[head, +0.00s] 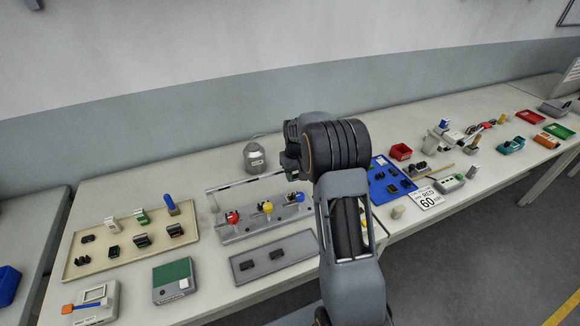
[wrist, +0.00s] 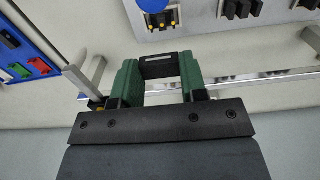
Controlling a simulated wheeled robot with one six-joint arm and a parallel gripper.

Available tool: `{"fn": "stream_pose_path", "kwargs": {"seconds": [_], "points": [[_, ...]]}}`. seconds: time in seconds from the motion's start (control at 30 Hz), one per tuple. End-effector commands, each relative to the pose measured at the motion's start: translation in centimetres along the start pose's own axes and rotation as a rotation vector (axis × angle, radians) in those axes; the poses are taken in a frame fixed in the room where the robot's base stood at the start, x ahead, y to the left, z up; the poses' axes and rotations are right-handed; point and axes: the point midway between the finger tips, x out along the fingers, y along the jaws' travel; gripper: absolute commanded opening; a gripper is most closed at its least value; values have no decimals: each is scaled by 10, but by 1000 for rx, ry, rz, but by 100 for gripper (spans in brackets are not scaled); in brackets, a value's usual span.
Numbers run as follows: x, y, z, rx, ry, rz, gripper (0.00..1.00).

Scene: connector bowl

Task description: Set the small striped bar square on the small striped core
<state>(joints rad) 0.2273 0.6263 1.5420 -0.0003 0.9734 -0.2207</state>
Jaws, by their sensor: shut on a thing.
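In the wrist view my gripper (wrist: 160,78) is shut on a small dark bar (wrist: 159,67), held crosswise between its green fingers. A small pale mark shows on the bar; I take it for the small striped bar, though its stripes are hard to make out. In the head view my gripper (head: 290,158) is above the back of the bench, mostly hidden behind my arm. Small black parts stand on the cream tray (head: 85,268) and on the grey plate (head: 262,279). They are too small to tell which is the small striped core.
A grey fixture (head: 240,236) carries red, yellow and blue round connectors, with a raised rail behind. A grey kettle-like pot (head: 254,158) stands at the back. A blue tray (head: 376,196) lies right of my arm. A green-topped box (head: 172,273) is at front left.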

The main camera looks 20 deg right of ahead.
Motion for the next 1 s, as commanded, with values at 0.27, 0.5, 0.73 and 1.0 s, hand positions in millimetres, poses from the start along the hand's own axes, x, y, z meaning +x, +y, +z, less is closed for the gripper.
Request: {"fn": "stream_pose_path", "kwargs": {"seconds": [0.27,0.5,0.73,1.0], "points": [[0,-3,-1,-6,0,0,16],[0,-4,-1,-7,0,0,16],[0,-2,0,-4,0,0,16],[7,-2,1,-2,0,0,16]]}}
